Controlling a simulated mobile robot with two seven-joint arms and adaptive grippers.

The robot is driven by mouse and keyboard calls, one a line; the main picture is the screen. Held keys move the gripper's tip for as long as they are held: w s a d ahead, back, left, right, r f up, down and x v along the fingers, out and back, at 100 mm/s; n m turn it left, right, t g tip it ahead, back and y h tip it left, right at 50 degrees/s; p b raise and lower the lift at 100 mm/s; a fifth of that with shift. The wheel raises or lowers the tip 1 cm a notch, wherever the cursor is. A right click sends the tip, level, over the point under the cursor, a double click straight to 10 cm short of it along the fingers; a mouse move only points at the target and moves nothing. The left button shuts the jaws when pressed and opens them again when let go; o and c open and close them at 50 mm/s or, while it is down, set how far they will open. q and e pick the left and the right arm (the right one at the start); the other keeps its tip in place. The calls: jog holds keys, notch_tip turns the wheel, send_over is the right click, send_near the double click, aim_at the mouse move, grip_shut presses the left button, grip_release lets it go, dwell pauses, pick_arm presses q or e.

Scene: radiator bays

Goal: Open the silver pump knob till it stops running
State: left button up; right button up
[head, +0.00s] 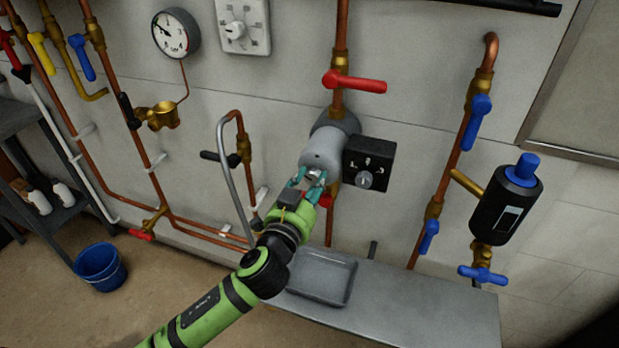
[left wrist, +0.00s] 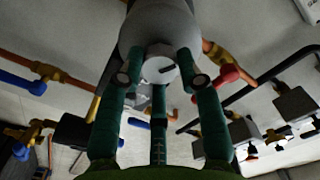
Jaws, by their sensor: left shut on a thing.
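The grey pump (head: 323,148) sits on the copper pipe against the wall. My left gripper (head: 309,180) is at the pump's front face, with its teal fingers around a small silver knob (head: 313,183). In the left wrist view the silver knob (left wrist: 159,66) has a dark slot mark, tilted up to the right, and sits between the fingertips (left wrist: 160,82) below the grey pump body (left wrist: 158,25). The gripper is shut on this knob. The fingers hide part of it in the head view. My right gripper is not in view.
A black box (head: 368,158) with a silver dial joins the pump's right side. A red lever valve (head: 354,82) is above it. A grey tray (head: 322,275) lies on the bench below. A curved grey pipe (head: 232,180) rises close left of my gripper.

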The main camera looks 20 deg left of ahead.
pick_arm(q)
jog(key=m+p, duration=0.1)
jog(key=m, duration=0.2)
jog(key=r+m+p, duration=0.1)
jog(key=m+p, duration=0.1)
jog(key=m, duration=0.1)
jog(key=shift+r, duration=0.1)
jog(key=m+p, duration=0.2)
jog(key=m, duration=0.4)
jog(key=shift+d, duration=0.1)
jog(key=m+p, duration=0.2)
jog(key=m, duration=0.1)
jog(key=shift+f+m, duration=0.25)
jog(key=shift+m, duration=0.05)
jog(key=m+p, duration=0.1)
jog(key=m, duration=0.3)
jog(key=shift+d+f+p, duration=0.1)
jog(key=shift+f+p, duration=0.1)
jog(key=shift+p, duration=0.15)
jog(key=shift+f+m+p, duration=0.2)
jog(key=shift+m+p, duration=0.25)
jog(key=shift+m, duration=0.85)
jog(key=shift+f+m, duration=0.1)
jog(key=shift+m, duration=0.2)
jog(key=shift+s+f, duration=0.1)
jog(key=shift+f, duration=0.1)
